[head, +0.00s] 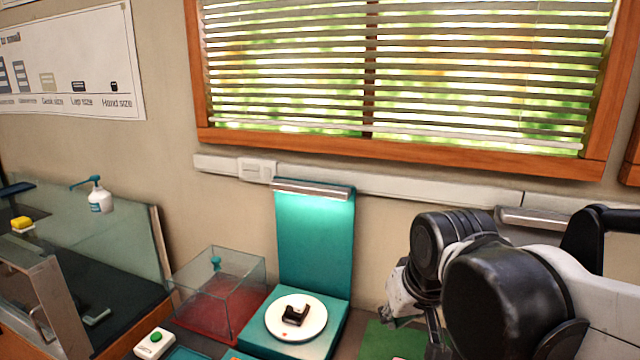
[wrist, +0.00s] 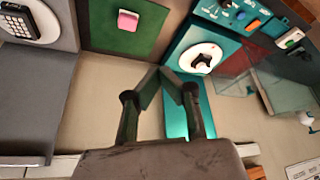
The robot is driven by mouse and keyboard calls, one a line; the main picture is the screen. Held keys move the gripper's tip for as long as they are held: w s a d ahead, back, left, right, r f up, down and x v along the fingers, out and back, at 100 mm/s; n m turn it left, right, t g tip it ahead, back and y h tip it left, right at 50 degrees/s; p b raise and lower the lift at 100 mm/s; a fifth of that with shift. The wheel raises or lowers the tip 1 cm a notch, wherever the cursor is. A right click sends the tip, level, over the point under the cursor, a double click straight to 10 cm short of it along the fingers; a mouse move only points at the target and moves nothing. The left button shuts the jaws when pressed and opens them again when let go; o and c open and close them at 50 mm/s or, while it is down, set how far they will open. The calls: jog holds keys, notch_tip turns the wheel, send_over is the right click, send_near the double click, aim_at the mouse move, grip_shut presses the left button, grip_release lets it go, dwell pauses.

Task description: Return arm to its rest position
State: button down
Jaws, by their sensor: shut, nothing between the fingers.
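In the wrist view my gripper (wrist: 168,76) has its two dark fingers angled together, their tips meeting with nothing held. It hangs over the exhibit bench, short of a teal display stand (wrist: 177,120) that shows behind the fingers. In the head view my arm (head: 500,290) fills the lower right, bent in front of the wall, with its dark joints and white link showing. The fingertips are not clearly visible there.
A white round plate (head: 312,326) with a small black device (head: 295,314) sits on the teal stand. A clear box (head: 235,270) stands left of it. A green mat (wrist: 110,38) holds a pink block (wrist: 128,20). A glass case with a spray bottle (head: 100,198) is far left.

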jog(key=s+d+f+m+t, duration=0.2)
jog(key=s+d+f, duration=0.1)
jog(key=s+d, duration=0.4)
jog(key=shift+s+h, duration=0.4)
jog(key=shift+s, duration=0.7)
